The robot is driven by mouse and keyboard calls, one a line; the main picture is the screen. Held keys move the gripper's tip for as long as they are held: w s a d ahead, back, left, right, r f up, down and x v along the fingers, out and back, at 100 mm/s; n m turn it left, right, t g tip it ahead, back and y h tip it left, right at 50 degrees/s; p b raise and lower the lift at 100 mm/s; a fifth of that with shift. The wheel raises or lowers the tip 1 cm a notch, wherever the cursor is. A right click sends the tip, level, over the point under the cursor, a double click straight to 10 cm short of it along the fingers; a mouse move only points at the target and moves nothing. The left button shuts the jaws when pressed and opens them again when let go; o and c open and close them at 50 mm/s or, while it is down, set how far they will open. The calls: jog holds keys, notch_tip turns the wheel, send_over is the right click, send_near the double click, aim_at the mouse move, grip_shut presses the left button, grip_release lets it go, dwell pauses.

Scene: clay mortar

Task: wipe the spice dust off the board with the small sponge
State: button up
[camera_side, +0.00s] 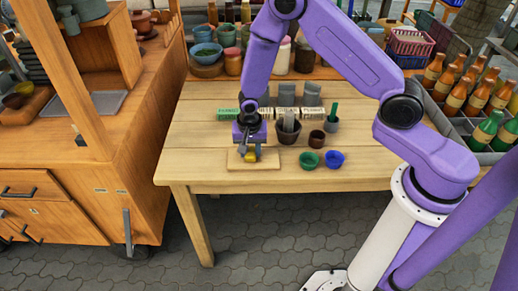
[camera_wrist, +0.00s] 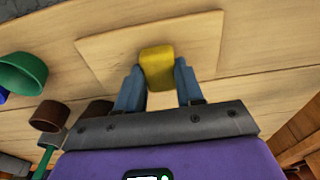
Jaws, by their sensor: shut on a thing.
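The small sponge (camera_wrist: 157,66) is a yellow block between the two blue-grey fingers of my gripper (camera_wrist: 158,82) in the wrist view. My gripper (camera_side: 247,154) is shut on it. In the side view the sponge (camera_side: 251,157) shows as a small yellow spot low at the fingers, over the board. The board (camera_wrist: 112,45) is a pale, thin wooden rectangle on the table; it also shows in the side view (camera_side: 236,164) near the front edge. I cannot tell whether the sponge touches the board. No spice dust is clearly visible on the board's bare parts.
A green bowl (camera_side: 309,160) and a blue bowl (camera_side: 335,159) stand right of the board. The table (camera_side: 190,150) is clear to the left.

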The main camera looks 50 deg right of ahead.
aim_at(272, 157)
jog(key=shift+w+a, duration=1.7)
jog(key=shift+s+d+f, duration=0.1)
jog(key=shift+s+d, duration=3.95)
jog(key=shift+w+a+r, duration=0.1)
jog(key=shift+r, duration=0.85)
notch_tip(272, 157, up, 6)
jog(key=shift+r, duration=0.2)
